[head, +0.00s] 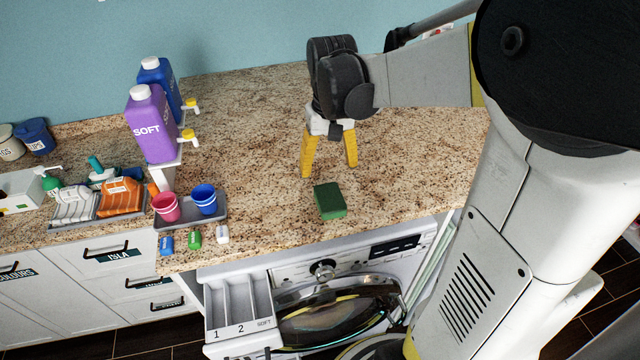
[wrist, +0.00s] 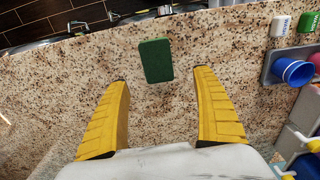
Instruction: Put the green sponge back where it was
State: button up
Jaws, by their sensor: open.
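The green sponge (head: 329,201) lies flat on the speckled stone counter (head: 260,120), close to its front edge above the washing machine. In the wrist view the sponge (wrist: 156,61) shows ahead of my fingertips, between their lines. My gripper (head: 331,172) is open and empty, its yellow fingers pointing down over the counter just behind the sponge. In the wrist view my gripper (wrist: 162,78) has its two fingers spread wide apart, with nothing between them. I see no contact between the fingers and the sponge.
A grey tray (head: 181,224) with a pink cup (head: 166,206) and a blue cup (head: 204,199) stands left of the sponge. Purple (head: 152,125) and blue (head: 160,80) bottles stand behind it. The washing machine drawer (head: 238,303) is open below.

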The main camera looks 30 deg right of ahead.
jog(key=s+a+r+n+t, duration=0.3)
jog(key=s+a+t, duration=0.3)
jog(key=s+a, duration=0.4)
jog(key=a+r, duration=0.1)
jog(key=a, duration=0.1)
jog(key=shift+s+a+r+t, duration=0.2)
jog(key=shift+s+a+t, duration=0.1)
jog(key=shift+t, duration=0.1)
jog(key=shift+a, duration=0.1)
